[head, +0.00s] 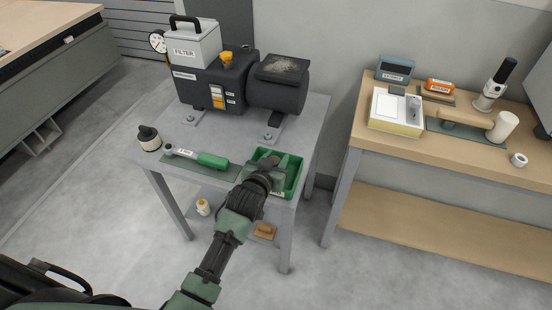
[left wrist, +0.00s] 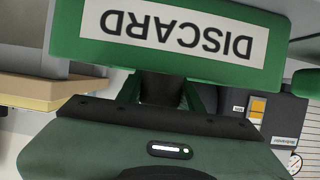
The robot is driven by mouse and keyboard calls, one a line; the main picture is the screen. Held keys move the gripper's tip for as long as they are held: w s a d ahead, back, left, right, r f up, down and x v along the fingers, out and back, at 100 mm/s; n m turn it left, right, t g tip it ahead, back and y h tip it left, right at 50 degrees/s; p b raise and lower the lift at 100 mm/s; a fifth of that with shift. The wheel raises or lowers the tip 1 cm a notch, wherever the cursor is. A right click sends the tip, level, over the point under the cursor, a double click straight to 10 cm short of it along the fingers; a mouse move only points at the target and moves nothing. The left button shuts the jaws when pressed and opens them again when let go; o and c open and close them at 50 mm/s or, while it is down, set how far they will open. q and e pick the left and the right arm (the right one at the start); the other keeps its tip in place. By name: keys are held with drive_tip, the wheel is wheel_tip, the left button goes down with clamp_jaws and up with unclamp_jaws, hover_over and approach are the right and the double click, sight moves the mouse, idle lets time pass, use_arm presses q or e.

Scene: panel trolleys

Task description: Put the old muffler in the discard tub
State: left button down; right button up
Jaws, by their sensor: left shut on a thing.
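The green discard tub (head: 295,178) stands at the front right corner of the grey pump table. Its DISCARD label fills the top of the left wrist view, upside down, on the tub wall (left wrist: 70,50). My left gripper (head: 264,175) is over the tub, reaching in from the front, and hides part of it. It is shut on a dark thing (left wrist: 160,90), seen only in part between the fingers; it is probably the old muffler, but its shape is mostly hidden. My right gripper is not in view.
A green-handled tool (head: 205,158) lies left of the tub, and a black-and-cream part (head: 148,138) stands at the table's left edge. The pump (head: 215,85) is behind. A wooden bench (head: 450,150) with several items stands to the right, across a gap.

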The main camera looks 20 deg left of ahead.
use_arm(q)
drive_tip(key=c, duration=0.9)
unclamp_jaws()
drive_tip(key=shift+f, duration=0.1)
drive_tip(key=v, duration=1.2)
drive_tip(key=shift+r, duration=0.2)
